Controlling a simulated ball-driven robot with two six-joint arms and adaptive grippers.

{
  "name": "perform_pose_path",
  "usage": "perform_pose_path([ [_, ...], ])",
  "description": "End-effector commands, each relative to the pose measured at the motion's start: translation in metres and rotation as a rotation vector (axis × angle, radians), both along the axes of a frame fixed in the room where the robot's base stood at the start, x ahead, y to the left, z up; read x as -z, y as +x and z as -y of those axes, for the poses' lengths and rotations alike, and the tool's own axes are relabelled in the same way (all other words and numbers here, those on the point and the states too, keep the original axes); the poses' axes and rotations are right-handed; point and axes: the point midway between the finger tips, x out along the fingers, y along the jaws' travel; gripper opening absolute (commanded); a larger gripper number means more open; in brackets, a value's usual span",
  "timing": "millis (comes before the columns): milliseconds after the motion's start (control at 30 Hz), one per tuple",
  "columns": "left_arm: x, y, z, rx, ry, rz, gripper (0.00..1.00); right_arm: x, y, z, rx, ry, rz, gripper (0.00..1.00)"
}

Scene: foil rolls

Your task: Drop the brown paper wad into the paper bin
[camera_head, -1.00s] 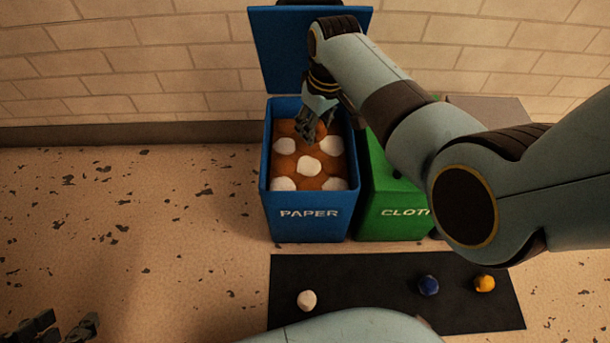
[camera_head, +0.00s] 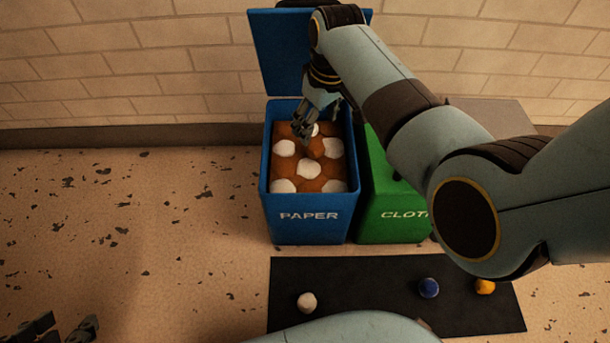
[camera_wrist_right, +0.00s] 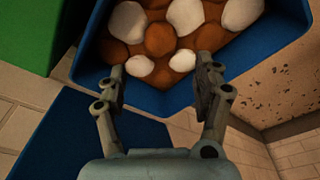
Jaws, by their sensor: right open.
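The blue paper bin (camera_head: 309,231) stands against the wall with its lid raised, nearly full of white and brown wads. My right gripper (camera_head: 302,134) is over the bin's back part, pointing down. In the right wrist view, the right gripper (camera_wrist_right: 161,72) has its fingers apart with nothing clasped between them. A brown paper wad (camera_head: 316,148) lies on top of the pile just beside the fingertips; a brown wad also shows in the right wrist view (camera_wrist_right: 159,40), beyond the open fingers. My left gripper (camera_head: 62,330) is at the bottom left corner, fingers apart and empty, partly cut off.
The green cloth bin (camera_head: 385,205) stands right beside the paper bin, partly hidden by my right arm. The floor at left is clear.

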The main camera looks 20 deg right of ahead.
Motion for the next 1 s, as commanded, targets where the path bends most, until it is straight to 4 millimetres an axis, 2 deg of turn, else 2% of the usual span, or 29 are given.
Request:
perform_pose_path([
  [200, 0.0, 0.0, 0.0, 0.0, 0.0, 0.0, 0.4, -0.051, -0.006, 0.003, 0.0, 0.0, 0.005, 0.68],
  [433, 0.0, 0.0, 0.0, 0.0, 0.0, 0.0, 0.4, -0.088, -0.012, 0.005, 0.0, 0.001, 0.002, 0.68],
  [600, 0.0, 0.0, 0.0, 0.0, 0.0, -0.001, 0.4, -0.097, -0.014, 0.006, 0.0, 0.001, 0.0, 0.68],
  [1000, 0.0, 0.0, 0.0, 0.0, 0.0, -0.001, 0.4, -0.097, -0.014, 0.006, 0.0, 0.0, -0.001, 0.68],
])
